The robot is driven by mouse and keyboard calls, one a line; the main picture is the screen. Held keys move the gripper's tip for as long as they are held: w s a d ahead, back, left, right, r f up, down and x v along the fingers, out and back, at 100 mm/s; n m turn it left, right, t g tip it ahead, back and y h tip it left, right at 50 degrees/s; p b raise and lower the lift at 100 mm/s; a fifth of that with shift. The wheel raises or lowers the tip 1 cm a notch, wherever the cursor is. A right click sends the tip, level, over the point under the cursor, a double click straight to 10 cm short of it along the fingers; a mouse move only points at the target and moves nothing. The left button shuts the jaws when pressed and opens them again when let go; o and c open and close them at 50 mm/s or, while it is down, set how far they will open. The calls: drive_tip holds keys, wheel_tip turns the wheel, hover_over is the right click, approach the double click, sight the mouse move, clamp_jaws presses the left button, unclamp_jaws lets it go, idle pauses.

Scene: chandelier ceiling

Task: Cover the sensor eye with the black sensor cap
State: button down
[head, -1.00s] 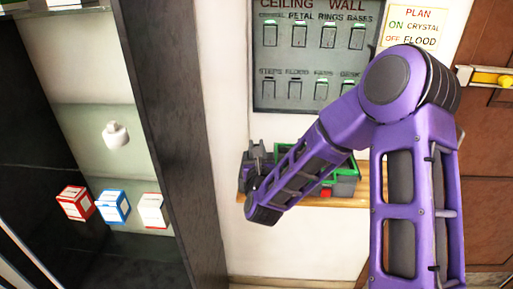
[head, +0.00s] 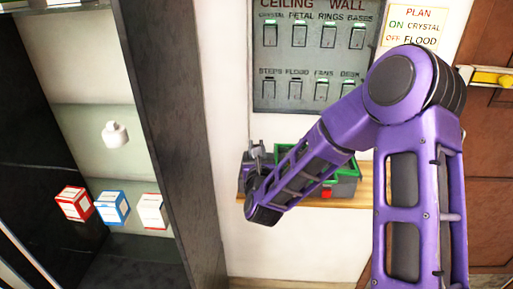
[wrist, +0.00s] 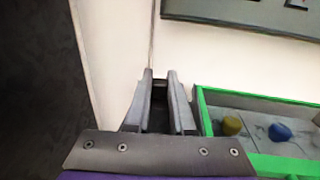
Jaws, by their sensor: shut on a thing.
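My gripper (head: 256,152) is at the left end of a small wooden shelf, left of a green-rimmed box, with its fingers pointing up in the head view. In the wrist view my gripper (wrist: 160,82) has its two grey fingers close together, with a dark thing (wrist: 158,116) low between them. It is likely the black sensor cap, but its shape is mostly hidden by the fingers. I cannot make out the sensor eye in either view.
The green-rimmed box (wrist: 265,158) holds a yellow and a blue piece, right of my gripper. The wooden shelf (head: 362,192) is under it. A switch panel (head: 313,62) hangs above. Left, beyond a dark post (head: 172,130), are small boxes (head: 112,207) and a white object (head: 115,134).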

drive_tip(key=shift+f+b, duration=0.6)
drive_tip(key=shift+b, duration=0.05)
drive_tip(key=c, duration=1.1)
unclamp_jaws()
drive_tip(key=shift+o, duration=0.2)
drive_tip(key=s+d+p, duration=0.1)
drive_tip(key=s+p, duration=0.2)
drive_tip(key=s, duration=0.8)
drive_tip(key=shift+d, duration=0.1)
